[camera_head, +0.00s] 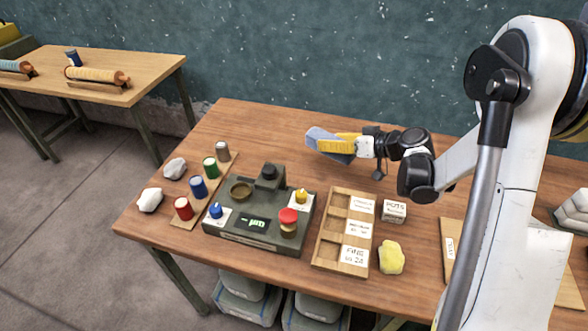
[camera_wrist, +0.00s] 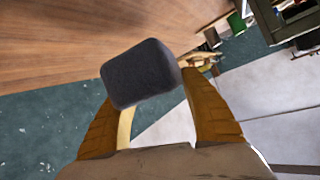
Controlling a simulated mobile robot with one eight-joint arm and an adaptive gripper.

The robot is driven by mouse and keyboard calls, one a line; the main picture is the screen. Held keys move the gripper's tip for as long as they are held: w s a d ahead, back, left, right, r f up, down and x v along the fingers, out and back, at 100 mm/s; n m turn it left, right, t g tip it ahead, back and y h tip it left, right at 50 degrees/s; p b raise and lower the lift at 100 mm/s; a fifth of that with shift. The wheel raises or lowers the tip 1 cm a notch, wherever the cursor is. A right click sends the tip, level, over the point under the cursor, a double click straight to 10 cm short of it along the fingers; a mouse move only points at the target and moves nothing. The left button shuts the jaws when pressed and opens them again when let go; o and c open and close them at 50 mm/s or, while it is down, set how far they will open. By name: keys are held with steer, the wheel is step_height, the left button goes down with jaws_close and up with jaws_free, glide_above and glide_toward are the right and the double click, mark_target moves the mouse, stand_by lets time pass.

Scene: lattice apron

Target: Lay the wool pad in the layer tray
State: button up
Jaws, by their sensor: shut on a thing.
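My gripper (camera_head: 343,144) has yellow fingers and is shut on a grey pad (camera_head: 324,139), raised over the back of the table. In the wrist view the dark grey, soft-edged pad (camera_wrist: 140,74) sits between the tips of my gripper (camera_wrist: 155,90). It is the likeliest wool pad, though no label shows on it. A wooden tray with several labelled compartments (camera_head: 318,257) lies on the table, in front of my gripper and apart from it. Another labelled wooden board or tray (camera_head: 452,232) is at the right, partly hidden by my arm. I cannot tell which is the layer tray.
A dark device (camera_head: 262,240) with a red knob and display stands left of the compartment tray. Several coloured spools (camera_head: 197,187) and white lumps (camera_head: 150,200) lie farther left. A yellow lump (camera_head: 391,257) and a small white box (camera_head: 394,212) are right of the tray.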

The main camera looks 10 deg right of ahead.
steer(key=b, duration=0.3)
glide_above(301, 173)
step_height(301, 173, down, 6)
steer(key=shift+r, duration=0.2)
step_height(301, 173, down, 4)
steer(key=shift+b, duration=0.9)
steer(key=shift+r, duration=0.15)
steer(key=shift+c, duration=0.6)
steer(key=o, duration=1.2)
